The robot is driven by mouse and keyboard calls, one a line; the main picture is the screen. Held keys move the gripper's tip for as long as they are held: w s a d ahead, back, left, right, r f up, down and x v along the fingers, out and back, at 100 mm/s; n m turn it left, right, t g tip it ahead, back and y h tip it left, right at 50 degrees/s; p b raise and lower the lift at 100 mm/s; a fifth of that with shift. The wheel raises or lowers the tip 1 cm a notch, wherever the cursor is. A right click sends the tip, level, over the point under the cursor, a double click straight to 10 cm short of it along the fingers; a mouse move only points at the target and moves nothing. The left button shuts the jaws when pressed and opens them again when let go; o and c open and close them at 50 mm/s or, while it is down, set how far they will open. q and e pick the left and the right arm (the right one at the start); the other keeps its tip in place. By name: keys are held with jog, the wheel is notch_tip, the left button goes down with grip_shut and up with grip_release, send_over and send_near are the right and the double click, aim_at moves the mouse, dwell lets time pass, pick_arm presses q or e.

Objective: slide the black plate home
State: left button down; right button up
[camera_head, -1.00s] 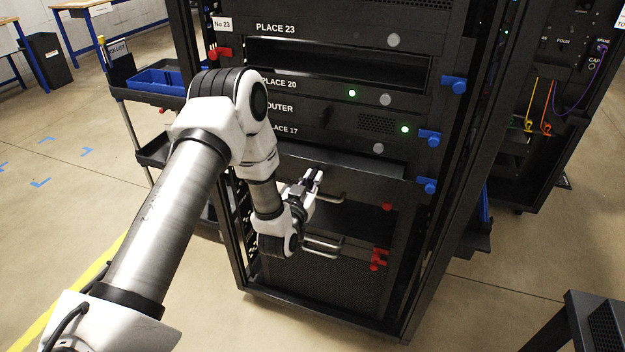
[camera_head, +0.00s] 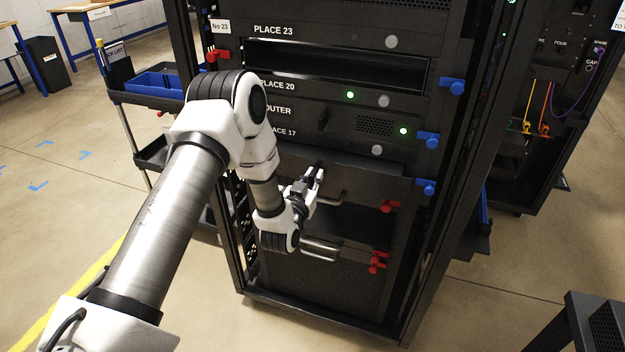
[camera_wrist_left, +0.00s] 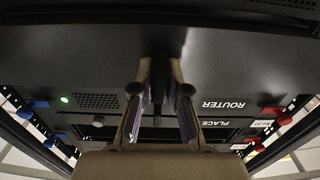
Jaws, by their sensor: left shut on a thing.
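The black plate (camera_head: 365,177) is a wide dark panel just under the PLACE 17 label in the head view, beside the blue latch at its right. My left gripper (camera_head: 318,174) is at its front, left of the middle, and shut on a narrow dark grip of the plate. In the left wrist view the two fingers (camera_wrist_left: 161,85) close around this dark upright part (camera_wrist_left: 163,38), in front of a broad dark surface. How far the plate still stands out is hard to tell. My right gripper is not in view.
The rack (camera_head: 455,215) has blue latches (camera_head: 425,187) at right and the router (camera_head: 345,118) above the plate. Below are metal handles (camera_head: 322,247) and red latches (camera_head: 388,206). A cart with a blue tray (camera_head: 160,82) stands at left.

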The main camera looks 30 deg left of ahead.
aim_at(321, 165)
pick_arm(q)
jog(key=shift+b+x, duration=1.05)
jog(key=shift+x, duration=1.8)
jog(key=c, duration=1.1)
grip_release()
jog(key=shift+r, duration=0.1)
jog(key=v, duration=1.2)
